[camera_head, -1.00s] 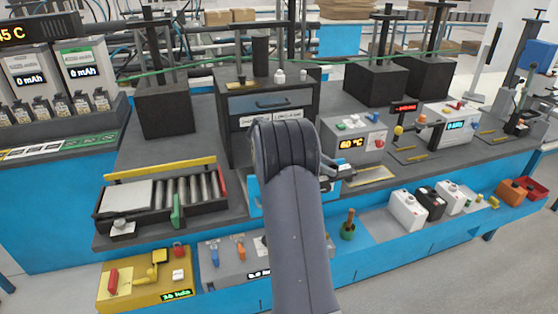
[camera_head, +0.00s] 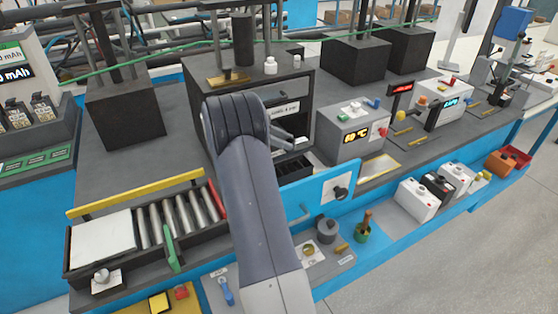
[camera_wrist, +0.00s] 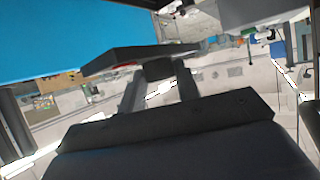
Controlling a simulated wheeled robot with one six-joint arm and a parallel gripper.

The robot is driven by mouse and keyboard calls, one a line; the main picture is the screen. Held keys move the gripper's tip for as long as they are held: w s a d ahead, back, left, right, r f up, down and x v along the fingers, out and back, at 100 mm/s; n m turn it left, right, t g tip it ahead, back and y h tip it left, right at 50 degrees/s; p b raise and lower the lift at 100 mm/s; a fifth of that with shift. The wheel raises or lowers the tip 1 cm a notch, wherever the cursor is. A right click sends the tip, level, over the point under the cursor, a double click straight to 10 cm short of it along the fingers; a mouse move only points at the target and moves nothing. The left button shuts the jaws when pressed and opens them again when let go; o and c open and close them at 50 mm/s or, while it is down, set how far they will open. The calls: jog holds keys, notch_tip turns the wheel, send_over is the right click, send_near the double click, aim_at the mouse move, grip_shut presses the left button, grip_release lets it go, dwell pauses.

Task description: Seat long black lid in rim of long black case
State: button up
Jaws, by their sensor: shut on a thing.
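In the wrist view my gripper (camera_wrist: 158,88) is shut on a small dark block under a long flat black slab, which looks like the long black lid (camera_wrist: 135,54). The lid is held clear, and blue surface and floor show beyond it. A small open black box (camera_head: 294,168) stands on the bench behind the blue panel, right of my arm. It may be the long black case, but I cannot tell. No contact between lid and case shows.
A roller tray (camera_head: 72,265) with a white plate lies left of my arm. A dark cabinet (camera_head: 205,108) stands behind.

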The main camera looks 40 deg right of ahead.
aim_at(284, 169)
notch_tip(284, 169, down, 8)
jog(key=shift+r+p, duration=0.1)
jog(key=shift+p, duration=0.45)
jog(key=o, duration=1.1)
jog(key=shift+a+r, duration=0.1)
jog(key=b+v, duration=0.2)
jog(key=v, duration=0.9)
jog(key=shift+w+a+r, duration=0.25)
jog(key=p+x, duration=0.2)
jog(key=x, duration=1)
notch_tip(284, 169, up, 5)
jog(key=shift+f+b, duration=0.15)
jog(key=shift+b, duration=0.35)
jog(key=shift+r, duration=0.5)
